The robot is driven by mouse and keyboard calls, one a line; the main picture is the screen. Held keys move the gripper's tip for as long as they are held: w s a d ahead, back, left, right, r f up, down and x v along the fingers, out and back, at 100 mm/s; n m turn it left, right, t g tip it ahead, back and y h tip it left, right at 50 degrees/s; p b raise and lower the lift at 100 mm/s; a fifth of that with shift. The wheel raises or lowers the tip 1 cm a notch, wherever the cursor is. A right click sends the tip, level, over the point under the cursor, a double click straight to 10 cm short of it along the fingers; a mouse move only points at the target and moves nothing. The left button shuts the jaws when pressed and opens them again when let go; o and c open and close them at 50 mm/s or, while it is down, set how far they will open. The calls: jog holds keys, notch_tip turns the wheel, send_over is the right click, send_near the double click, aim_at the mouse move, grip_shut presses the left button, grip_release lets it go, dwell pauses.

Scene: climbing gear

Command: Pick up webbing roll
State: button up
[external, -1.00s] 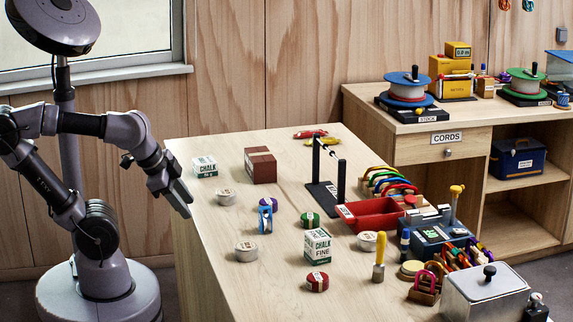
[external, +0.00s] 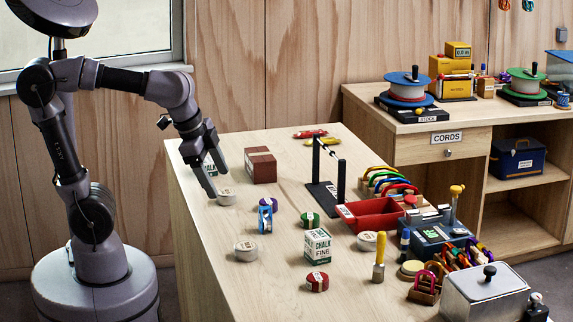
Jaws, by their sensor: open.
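I cannot tell for sure which the task calls the webbing roll. My gripper (external: 217,184) is open and points down over the left part of the table. Its fingertips are beside a white roll (external: 226,197), on its left and far side, and no hold on it shows. The gripper partly hides a white-and-green chalk box (external: 211,170) behind it.
A brown block (external: 260,165) stands right of my gripper. A blue item (external: 265,220), another chalk box (external: 318,246) and a black stand (external: 324,190) are farther right. A red tray (external: 373,213) and tools crowd the right side. Bare wood lies along the left edge.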

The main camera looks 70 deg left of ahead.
jog(key=w+d+r+m+g+p, duration=0.1)
jog(key=w+d+r+m+p, duration=0.15)
jog(key=w+d+r, duration=0.35)
jog(key=m+g+p, duration=0.4)
jog(key=m+p, duration=0.1)
send_over(319, 283)
jog(key=d, duration=0.1)
notch_tip(319, 283, down, 18)
jog(key=shift+w+r, duration=0.1)
jog(key=shift+r, duration=0.1)
jog(key=shift+n, duration=0.25)
jog(key=f+b, duration=0.1)
jog(key=f, duration=0.2)
jog(key=a+f+b, duration=0.1)
jog(key=f, duration=0.1)
jog(key=shift+f+b, duration=0.35)
jog(key=shift+r, duration=0.15)
jog(key=shift+d, duration=0.1)
jog(key=c, duration=1.5)
